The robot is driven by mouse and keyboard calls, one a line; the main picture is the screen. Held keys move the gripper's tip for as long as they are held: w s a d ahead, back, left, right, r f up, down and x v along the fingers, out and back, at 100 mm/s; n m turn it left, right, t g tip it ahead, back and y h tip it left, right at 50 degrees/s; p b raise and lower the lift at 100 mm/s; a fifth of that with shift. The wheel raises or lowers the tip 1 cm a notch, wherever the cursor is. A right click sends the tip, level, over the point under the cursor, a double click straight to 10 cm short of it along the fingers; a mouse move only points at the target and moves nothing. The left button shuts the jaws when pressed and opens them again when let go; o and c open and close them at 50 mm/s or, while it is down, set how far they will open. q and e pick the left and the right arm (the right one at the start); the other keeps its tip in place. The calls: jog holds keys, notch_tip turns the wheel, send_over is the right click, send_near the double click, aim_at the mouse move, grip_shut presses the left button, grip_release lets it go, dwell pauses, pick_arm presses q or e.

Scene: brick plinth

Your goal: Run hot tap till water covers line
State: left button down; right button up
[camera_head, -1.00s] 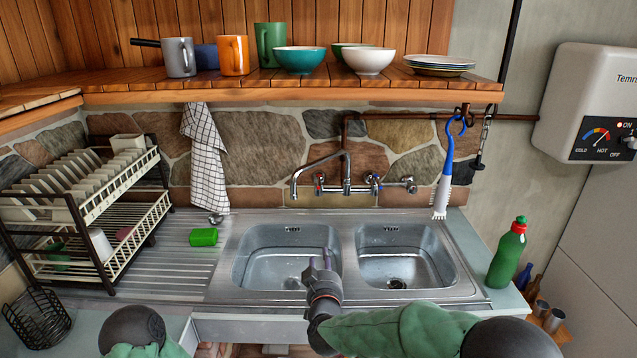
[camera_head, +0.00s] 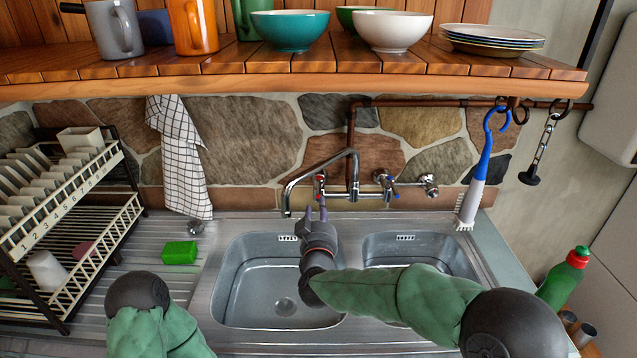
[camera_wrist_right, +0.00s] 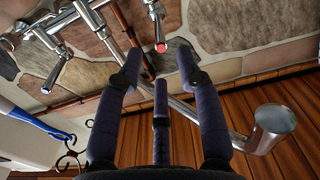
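The hot tap (camera_head: 320,184) has a red-marked handle on the wall-mounted mixer, left of the blue-marked cold tap (camera_head: 387,186). The curved spout (camera_head: 288,195) points down over the left basin (camera_head: 235,290). No water shows running, and I cannot make out a fill line. My right gripper (camera_head: 315,212) is over the basin's back, just below the hot tap. In the right wrist view, its fingers are spread and empty; the red-ended tap handle (camera_wrist_right: 160,46) lies beyond, between the fingertips. The spout (camera_wrist_right: 270,125) is to their right. My left gripper is out of view.
A wooden shelf (camera_head: 300,88) with bowls and mugs overhangs the sink. A blue-handled brush (camera_head: 474,185) hangs right of the taps. A dish rack (camera_head: 75,255) stands left, near a green sponge (camera_head: 180,252). A green bottle (camera_head: 562,280) stands right. The right basin (camera_head: 420,250) is partly hidden by my arm.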

jog(key=b, duration=0.2)
send_near(318, 180)
jog(key=w, duration=0.5)
jog(key=shift+w, duration=0.2)
